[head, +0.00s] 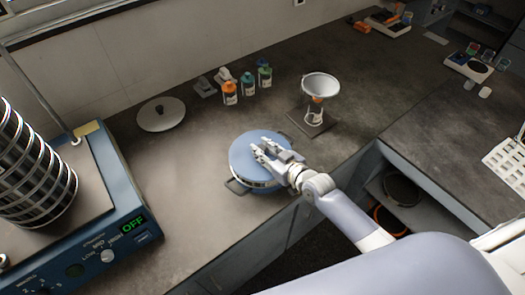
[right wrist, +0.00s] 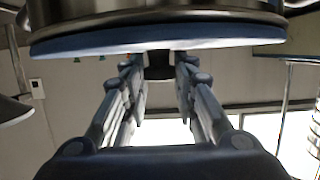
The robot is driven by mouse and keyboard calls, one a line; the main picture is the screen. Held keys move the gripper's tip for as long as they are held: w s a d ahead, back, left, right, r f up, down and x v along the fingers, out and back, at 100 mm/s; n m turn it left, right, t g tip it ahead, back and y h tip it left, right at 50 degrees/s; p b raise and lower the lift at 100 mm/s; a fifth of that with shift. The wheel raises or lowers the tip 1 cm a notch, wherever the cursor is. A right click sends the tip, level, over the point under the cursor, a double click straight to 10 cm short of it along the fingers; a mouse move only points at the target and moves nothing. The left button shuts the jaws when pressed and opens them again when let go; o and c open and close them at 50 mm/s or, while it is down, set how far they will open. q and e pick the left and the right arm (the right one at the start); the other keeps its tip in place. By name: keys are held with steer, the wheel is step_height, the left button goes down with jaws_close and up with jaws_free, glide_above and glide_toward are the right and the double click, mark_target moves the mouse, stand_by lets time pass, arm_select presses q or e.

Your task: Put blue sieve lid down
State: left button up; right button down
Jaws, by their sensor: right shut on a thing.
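The blue lid (head: 248,148) is a round disc over a metal sieve pan (head: 238,187) with side handles, near the front edge of the bench. My right gripper (head: 277,155) is above the lid and shut on its dark knob. The right wrist view, which looks upside down, shows the knob (right wrist: 160,66) between the two fingers and the blue lid rim (right wrist: 160,38) against the metal pan wall (right wrist: 160,14). I cannot tell whether the lid is fully seated or slightly apart from the pan. My left gripper is not in view.
A blue sieve shaker (head: 122,205) reading OFF holds a sieve stack (head: 32,170) at the left. A pale lid with a dark knob (head: 160,120), several small bottles (head: 247,86) and a white funnel on a stand (head: 320,86) stand behind. Bare bench lies between them.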

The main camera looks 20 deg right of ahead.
steer(key=shift+r, duration=0.55)
step_height(320, 180, up, 2)
steer(key=shift+b, duration=0.35)
steer(key=s+r+b, duration=0.2)
steer(key=s+b, duration=0.1)
steer(key=s, duration=1.3)
steer(key=shift+d, duration=0.25)
steer(key=shift+w, duration=0.1)
